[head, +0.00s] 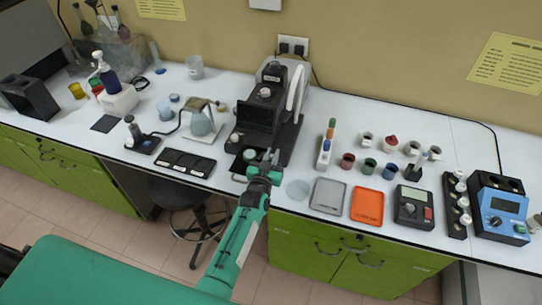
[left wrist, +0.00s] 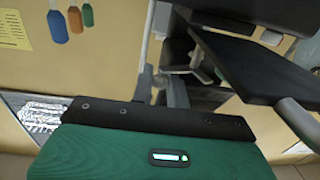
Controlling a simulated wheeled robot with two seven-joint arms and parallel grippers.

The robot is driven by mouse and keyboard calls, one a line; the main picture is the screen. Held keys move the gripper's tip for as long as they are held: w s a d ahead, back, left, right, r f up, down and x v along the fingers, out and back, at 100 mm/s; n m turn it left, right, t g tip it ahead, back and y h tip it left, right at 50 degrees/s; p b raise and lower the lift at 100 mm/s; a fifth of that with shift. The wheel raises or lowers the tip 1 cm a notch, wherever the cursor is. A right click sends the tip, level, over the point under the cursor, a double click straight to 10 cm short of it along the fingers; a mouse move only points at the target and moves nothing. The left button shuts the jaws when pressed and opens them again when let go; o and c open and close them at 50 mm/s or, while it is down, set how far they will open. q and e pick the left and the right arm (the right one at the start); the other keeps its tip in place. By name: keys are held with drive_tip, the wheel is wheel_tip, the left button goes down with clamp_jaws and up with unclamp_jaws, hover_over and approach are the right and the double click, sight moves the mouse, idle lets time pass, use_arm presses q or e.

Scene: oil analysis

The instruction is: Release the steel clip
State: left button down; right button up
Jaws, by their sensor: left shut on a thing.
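My left gripper (head: 265,163) reaches the front edge of the black apparatus (head: 265,110), beside its base. In the left wrist view the grey fingers (left wrist: 161,86) are close together, shut on a small grey metal piece. This appears to be the steel clip (left wrist: 190,68), a thin grey shape against the dark apparatus. It is too small to make out in the head view, where the gripper covers that spot. My right gripper is not in view.
Small jars stand left of my gripper. A round glass disc (head: 298,190), a grey tray (head: 328,196) and an orange tray (head: 366,205) lie to its right. A stool (head: 185,195) stands below the bench front.

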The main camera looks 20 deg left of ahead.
use_arm(q)
drive_tip(key=shift+w, duration=0.1)
idle(0.5)
drive_tip(key=c, duration=1.5)
unclamp_jaws()
drive_tip(key=shift+o, duration=0.2)
drive_tip(key=shift+s+r, duration=0.1)
drive_tip(key=shift+s, duration=0.15)
drive_tip(key=s+p, duration=0.5)
drive_tip(key=s, duration=0.8)
drive_tip(key=shift+s+d, duration=0.2)
